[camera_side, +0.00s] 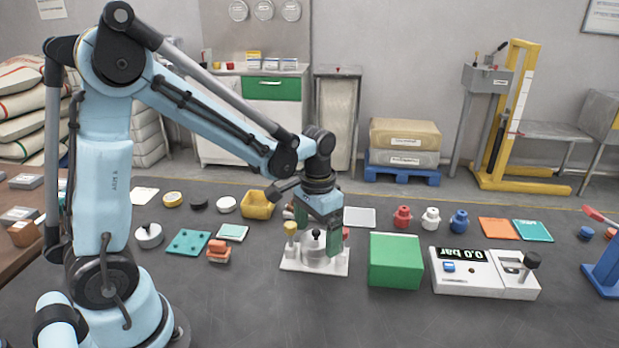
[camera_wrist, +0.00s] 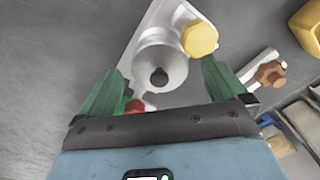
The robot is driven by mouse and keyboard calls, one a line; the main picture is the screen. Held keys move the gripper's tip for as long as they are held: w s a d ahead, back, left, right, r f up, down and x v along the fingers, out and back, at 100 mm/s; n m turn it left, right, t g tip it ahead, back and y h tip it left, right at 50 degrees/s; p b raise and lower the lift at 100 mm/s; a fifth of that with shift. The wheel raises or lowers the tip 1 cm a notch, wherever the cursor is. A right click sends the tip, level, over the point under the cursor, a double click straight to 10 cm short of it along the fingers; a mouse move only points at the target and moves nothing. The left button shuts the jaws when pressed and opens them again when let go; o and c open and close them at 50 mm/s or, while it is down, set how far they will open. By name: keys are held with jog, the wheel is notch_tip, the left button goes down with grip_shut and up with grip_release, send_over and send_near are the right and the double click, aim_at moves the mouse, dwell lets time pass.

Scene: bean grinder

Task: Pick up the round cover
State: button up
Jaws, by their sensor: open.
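A round silver cover with a black knob (camera_wrist: 160,77) sits on the bean grinder, whose pale base plate (camera_side: 289,266) stands on the dark table. In the side view, the grinder's silver body (camera_side: 314,258) is partly hidden by my gripper (camera_side: 318,232). My gripper is open, pointing down over the grinder. In the wrist view, its two green fingers (camera_wrist: 163,70) lie on either side of the cover, with the knob between them. Nothing is seen held. I cannot tell whether a finger touches the cover.
A yellow knob (camera_wrist: 200,38) stands close beside the cover, near one finger. A green box (camera_side: 395,261) and a gauge unit (camera_side: 484,275) are to the right. Another silver round piece with a dark knob (camera_side: 149,236) is at left. The front table is clear.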

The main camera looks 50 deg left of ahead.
jog(key=shift+f, duration=0.25)
jog(key=shift+c, duration=0.2)
jog(key=c, duration=1.1)
jog(key=shift+c, duration=0.2)
jog(key=shift+r, duration=0.15)
